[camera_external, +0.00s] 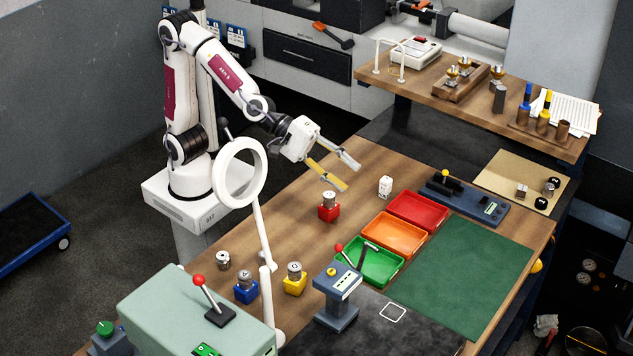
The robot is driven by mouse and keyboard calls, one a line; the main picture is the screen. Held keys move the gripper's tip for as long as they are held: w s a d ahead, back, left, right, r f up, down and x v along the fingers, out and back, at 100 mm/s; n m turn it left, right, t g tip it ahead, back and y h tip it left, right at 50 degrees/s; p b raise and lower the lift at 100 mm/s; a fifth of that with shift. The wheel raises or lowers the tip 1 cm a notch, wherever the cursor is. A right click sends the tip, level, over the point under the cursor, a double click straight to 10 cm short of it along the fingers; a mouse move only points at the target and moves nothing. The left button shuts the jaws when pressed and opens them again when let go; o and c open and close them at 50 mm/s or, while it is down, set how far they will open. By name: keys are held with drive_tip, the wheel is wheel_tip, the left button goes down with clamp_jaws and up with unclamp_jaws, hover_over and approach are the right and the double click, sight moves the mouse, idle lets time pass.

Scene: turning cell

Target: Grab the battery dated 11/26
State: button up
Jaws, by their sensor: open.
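No date can be read on anything in this view, so I cannot tell which item is the battery dated 11/26. A small white block (385,187) with tiny dark marks stands on the wooden bench near the red tray; the marks are too small to read. My gripper (350,177) is open, with nothing visible between its fingers. It is above the bench, left of the white block and above and right of a silver cylinder (329,199) in a red holder (328,213).
Red (443,222), orange (420,246) and green (396,274) trays stand in a row. Blue (246,291) and yellow (294,284) holders carry metal parts at front left. A ring lamp (263,172) and a grey lever press (338,295) stand nearby. The green mat (470,280) is clear.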

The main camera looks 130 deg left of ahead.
drive_tip(key=w+a+f+n+g+y, duration=0.1)
drive_tip(key=w+a+f+n+y, duration=0.35)
drive_tip(key=a+n, duration=0.3)
drive_tip(key=w+a+f+n+g+y, duration=0.1)
drive_tip(key=w+a+f+n+y, duration=0.35)
drive_tip(key=n, duration=0.45)
drive_tip(key=n+g+y, duration=0.7)
drive_tip(key=n+g, duration=0.4)
drive_tip(key=n, duration=0.4)
approach(383, 183)
drive_tip(key=shift+w+a, duration=0.85)
drive_tip(key=shift+a, duration=0.25)
drive_tip(key=shift+s+f+n+g+y, duration=0.3)
drive_tip(key=shift+s+f+n+y, duration=0.15)
drive_tip(key=shift+s, duration=0.2)
drive_tip(key=shift+a+r, duration=0.1)
drive_tip(key=shift+a, duration=1.15)
